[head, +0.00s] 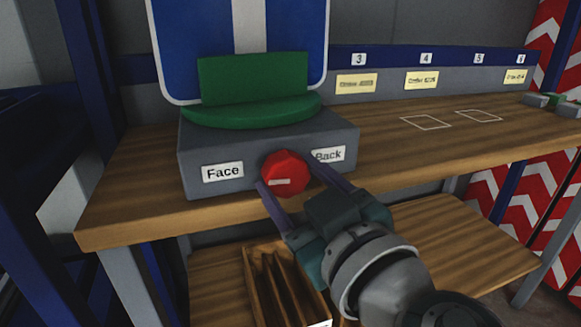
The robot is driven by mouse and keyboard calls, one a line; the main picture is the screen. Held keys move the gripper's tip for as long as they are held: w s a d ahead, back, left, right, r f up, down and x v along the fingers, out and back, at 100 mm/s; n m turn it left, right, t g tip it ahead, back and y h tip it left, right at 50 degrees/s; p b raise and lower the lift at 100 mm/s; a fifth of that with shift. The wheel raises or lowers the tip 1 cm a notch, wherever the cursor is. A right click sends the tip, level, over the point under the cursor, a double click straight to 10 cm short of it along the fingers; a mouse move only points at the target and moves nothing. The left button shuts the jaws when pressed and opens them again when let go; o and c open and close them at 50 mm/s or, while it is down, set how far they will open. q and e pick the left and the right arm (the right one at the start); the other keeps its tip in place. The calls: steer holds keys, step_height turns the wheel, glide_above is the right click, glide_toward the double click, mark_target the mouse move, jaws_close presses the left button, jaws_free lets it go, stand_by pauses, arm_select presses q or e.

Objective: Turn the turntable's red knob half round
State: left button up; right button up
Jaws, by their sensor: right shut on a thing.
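The turntable has a grey base box (230,150) on the wooden bench, with a green round plate and green upright holder (254,79) on top. A blue sign with a white vertical bar (195,45) stands in or behind the holder. The red knob (284,172) is on the box's front, between the labels "Face" (222,172) and "Back" (328,155). Its pale mark lies low on its face, close to level. My right gripper (286,177) has its fingers on either side of the knob, shut on it. My left gripper is not in view.
The wooden bench (400,155) is mostly clear to the right, with white outlined squares. A wooden slotted rack (270,285) stands on the lower shelf, below my right gripper. Small blocks (567,107) lie far right.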

steer(key=n, duration=0.4)
steer(key=shift+r, duration=0.1)
steer(key=n+h+p, duration=0.1)
steer(key=n, duration=0.9)
steer(key=shift+a+r+h+p, duration=0.1)
steer(key=shift+h+p, duration=0.3)
steer(key=n, duration=0.3)
steer(key=shift+n+h, duration=0.3)
steer(key=shift+n, duration=0.1)
steer(key=o, duration=1.4)
steer(key=shift+c, duration=0.2)
steer(key=shift+s, duration=0.15)
